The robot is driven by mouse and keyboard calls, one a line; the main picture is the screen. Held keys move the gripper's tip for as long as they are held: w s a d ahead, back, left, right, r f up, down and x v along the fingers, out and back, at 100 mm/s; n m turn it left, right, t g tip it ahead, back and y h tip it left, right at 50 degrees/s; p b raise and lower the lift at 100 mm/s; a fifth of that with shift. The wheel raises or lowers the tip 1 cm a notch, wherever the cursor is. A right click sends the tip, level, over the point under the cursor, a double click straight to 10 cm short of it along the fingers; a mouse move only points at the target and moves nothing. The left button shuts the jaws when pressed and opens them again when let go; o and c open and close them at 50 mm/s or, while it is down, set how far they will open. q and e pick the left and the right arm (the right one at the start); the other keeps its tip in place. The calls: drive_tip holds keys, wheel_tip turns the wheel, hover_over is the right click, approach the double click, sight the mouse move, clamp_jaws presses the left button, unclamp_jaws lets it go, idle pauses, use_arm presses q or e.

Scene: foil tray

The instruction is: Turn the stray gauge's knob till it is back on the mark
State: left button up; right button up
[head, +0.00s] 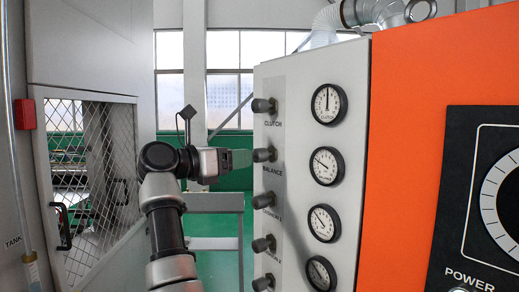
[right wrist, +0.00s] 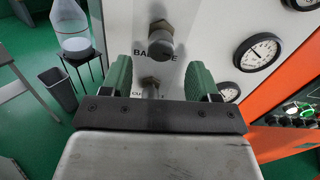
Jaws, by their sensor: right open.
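My right gripper (head: 238,158) is open, its green fingers pointing at the balance knob (head: 264,155) in the head view. In the right wrist view the balance knob (right wrist: 160,38) shows above the gap between the fingers (right wrist: 161,78). No grip on it shows. The clutch knob (head: 263,105) is above it, with more knobs below. The clutch gauge (head: 328,104) has its needle straight up. The balance gauge (head: 326,166) and the third gauge (head: 322,223) have needles toward the upper left. The lowest gauge (head: 319,273) is partly shaded. Their marks are too small to read. My left gripper is out of view.
The pale panel (head: 287,90) carries the knobs and gauges; an orange cabinet (head: 405,150) adjoins it at the right. A mesh door (head: 88,170) stands at the left. The right wrist view shows a bin (right wrist: 59,89) and a bottle (right wrist: 72,28) on a stand.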

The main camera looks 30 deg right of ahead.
sight(254, 154)
drive_tip(key=d+p, duration=0.2)
drive_tip(key=d, duration=0.4)
drive_tip(key=shift+r, duration=0.2)
drive_tip(key=shift+d+f, duration=0.15)
drive_tip(key=shift+d, duration=0.3)
drive_tip(key=c, duration=0.9)
